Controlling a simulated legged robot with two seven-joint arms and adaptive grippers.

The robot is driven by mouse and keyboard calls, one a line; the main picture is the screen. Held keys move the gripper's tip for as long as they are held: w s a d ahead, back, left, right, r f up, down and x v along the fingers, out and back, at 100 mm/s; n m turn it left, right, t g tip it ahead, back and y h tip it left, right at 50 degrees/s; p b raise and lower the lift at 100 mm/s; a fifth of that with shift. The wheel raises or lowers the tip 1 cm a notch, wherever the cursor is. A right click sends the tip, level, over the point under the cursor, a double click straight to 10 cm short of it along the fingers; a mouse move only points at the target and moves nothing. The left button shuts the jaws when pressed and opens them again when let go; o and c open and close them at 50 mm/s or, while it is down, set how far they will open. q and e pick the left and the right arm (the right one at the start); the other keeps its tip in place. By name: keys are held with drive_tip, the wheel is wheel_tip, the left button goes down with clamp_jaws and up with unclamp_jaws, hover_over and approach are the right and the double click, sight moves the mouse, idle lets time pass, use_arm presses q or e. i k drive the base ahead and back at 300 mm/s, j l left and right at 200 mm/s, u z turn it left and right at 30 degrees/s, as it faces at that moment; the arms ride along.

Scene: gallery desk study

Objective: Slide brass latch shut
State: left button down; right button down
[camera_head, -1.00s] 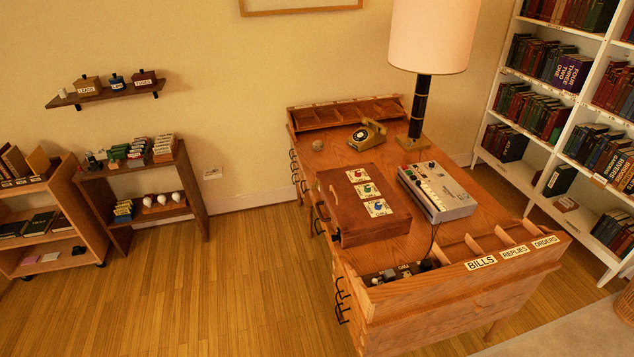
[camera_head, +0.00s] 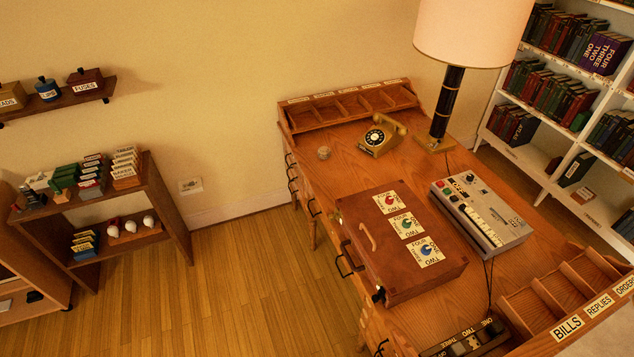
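A reddish-brown wooden case (camera_head: 440,278) lies on the wooden desk (camera_head: 345,168), its lid down. Three dials on white number plates run across its top: red (camera_head: 390,202), green (camera_head: 406,225) and blue (camera_head: 427,251). A tan curved handle (camera_head: 368,237) shows at the case's left side. A small dark fitting (camera_head: 378,295) sits at its near left corner. I cannot make out for certain which fitting is the brass latch, or how it stands. Neither of my grippers is in view.
A grey device with keys (camera_head: 481,217) stands right of the case, its cable running toward the front. A rotary telephone (camera_head: 381,136) and a tall lamp (camera_head: 448,105) stand behind. A labelled sorter (camera_head: 583,315) fills the near right. Floor (camera_head: 240,275) left of the desk is clear.

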sight(332, 217)
drive_tip(key=i+j, duration=0.55)
drive_tip(key=i, duration=0.2)
drive_tip(key=i+j+z, duration=0.1)
drive_tip(key=i+j, duration=0.4)
drive_tip(key=i, duration=0.25)
